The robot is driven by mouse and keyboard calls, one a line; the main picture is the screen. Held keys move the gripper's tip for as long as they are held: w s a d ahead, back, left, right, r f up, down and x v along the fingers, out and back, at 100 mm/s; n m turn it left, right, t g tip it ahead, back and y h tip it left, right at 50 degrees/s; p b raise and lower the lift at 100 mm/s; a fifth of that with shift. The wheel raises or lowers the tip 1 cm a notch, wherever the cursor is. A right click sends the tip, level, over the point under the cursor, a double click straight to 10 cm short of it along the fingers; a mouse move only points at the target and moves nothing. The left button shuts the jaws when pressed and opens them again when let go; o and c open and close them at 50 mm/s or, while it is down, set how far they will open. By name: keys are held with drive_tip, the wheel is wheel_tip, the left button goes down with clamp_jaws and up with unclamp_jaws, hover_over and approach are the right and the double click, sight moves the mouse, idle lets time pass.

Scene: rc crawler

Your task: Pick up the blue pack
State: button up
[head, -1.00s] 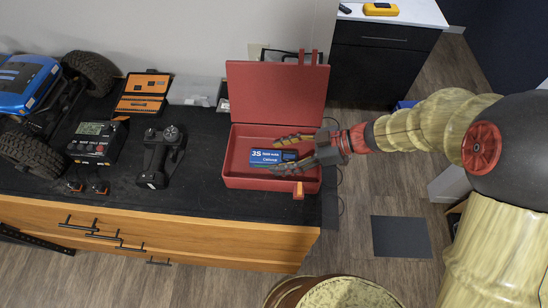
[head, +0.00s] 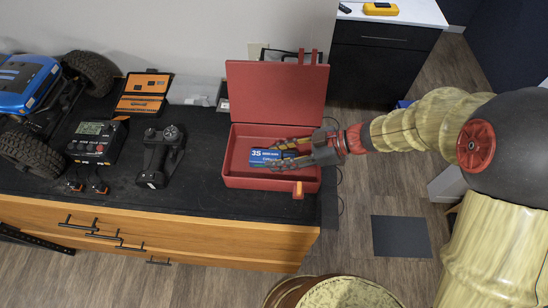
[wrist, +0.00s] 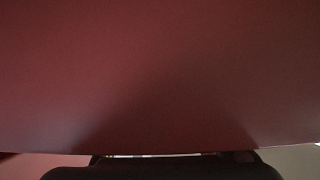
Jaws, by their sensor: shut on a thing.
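The blue pack (head: 262,157), with white lettering that starts "3S", is inside the open red box (head: 240,181) on the bench. My gripper (head: 285,153) reaches in from the right over the box's right wall, with its fingers around the pack's right part. The fingers are shut on the pack and hide its right end. Whether the pack touches the box floor cannot be told. In the wrist view a plain dark red surface fills most of the picture, and the pack does not show there.
The box's red lid (head: 275,95) stands upright behind my gripper. To the left on the black bench (head: 205,150) are a transmitter (head: 160,155), a charger (head: 95,142), an orange-and-black case (head: 143,95) and a blue crawler (head: 25,85).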

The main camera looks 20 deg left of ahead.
clamp_jaws()
drive_tip(key=shift+r, duration=0.15)
